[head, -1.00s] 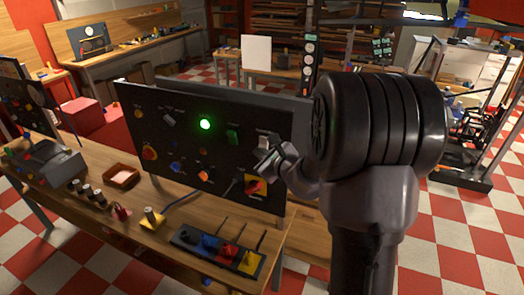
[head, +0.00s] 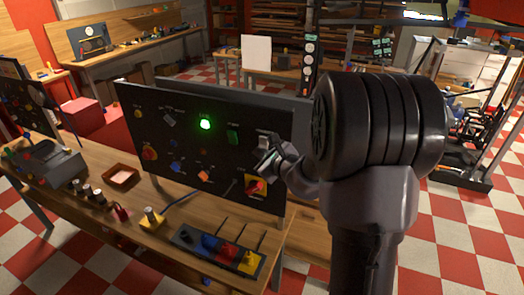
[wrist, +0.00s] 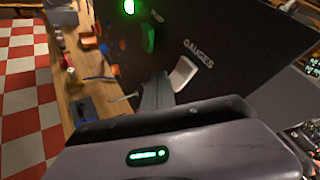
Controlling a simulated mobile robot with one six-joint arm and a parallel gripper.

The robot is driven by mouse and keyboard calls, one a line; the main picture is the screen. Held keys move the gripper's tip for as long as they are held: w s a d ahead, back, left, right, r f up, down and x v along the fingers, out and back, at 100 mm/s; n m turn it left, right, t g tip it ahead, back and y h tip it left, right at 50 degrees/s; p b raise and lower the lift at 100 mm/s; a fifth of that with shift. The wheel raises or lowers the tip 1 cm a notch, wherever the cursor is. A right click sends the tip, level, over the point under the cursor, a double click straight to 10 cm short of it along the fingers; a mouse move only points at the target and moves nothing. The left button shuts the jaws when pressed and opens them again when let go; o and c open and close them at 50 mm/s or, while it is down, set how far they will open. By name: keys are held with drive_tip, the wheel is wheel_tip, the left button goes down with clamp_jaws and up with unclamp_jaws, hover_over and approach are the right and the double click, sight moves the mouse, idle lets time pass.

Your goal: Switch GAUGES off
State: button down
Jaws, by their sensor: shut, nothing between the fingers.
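The GAUGES switch is a pale rocker (wrist: 183,73) on the black panel, below its white GAUGES label (wrist: 198,53) in the wrist view. In the head view the switch (head: 264,141) shows near the panel's right side, just above my gripper. My gripper (head: 266,166) is shut and empty, close in front of the panel. In the wrist view its fingertips (wrist: 157,85) lie just left of the rocker. I cannot tell whether they touch it. The black panel (head: 190,130) stands upright on the wooden bench.
A lit green lamp (head: 205,124) and a green switch (head: 232,136) sit left of the GAUGES switch. A red knob on a yellow plate (head: 255,187) is just below my gripper. A block of coloured switches (head: 217,250) lies on the bench (head: 130,215).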

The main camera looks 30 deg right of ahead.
idle(0.4)
drive_tip(key=shift+w+d+f+b, duration=0.2)
drive_tip(key=shift+w+d+b, duration=0.05)
drive_tip(key=shift+d+b, duration=0.05)
drive_tip(key=shift+w+d+f, duration=0.2)
drive_tip(key=shift+w+d, duration=0.05)
drive_tip(key=shift+d, duration=0.1)
idle(0.7)
drive_tip(key=shift+a, duration=0.1)
drive_tip(key=shift+s+a+r+b, duration=0.4)
drive_tip(key=shift+s+a, duration=0.1)
drive_tip(key=shift+a, duration=0.1)
drive_tip(key=s+a+r, duration=0.2)
drive_tip(key=a, duration=0.1)
drive_tip(key=shift+s+a, duration=0.3)
drive_tip(key=shift+s, duration=0.1)
idle(0.5)
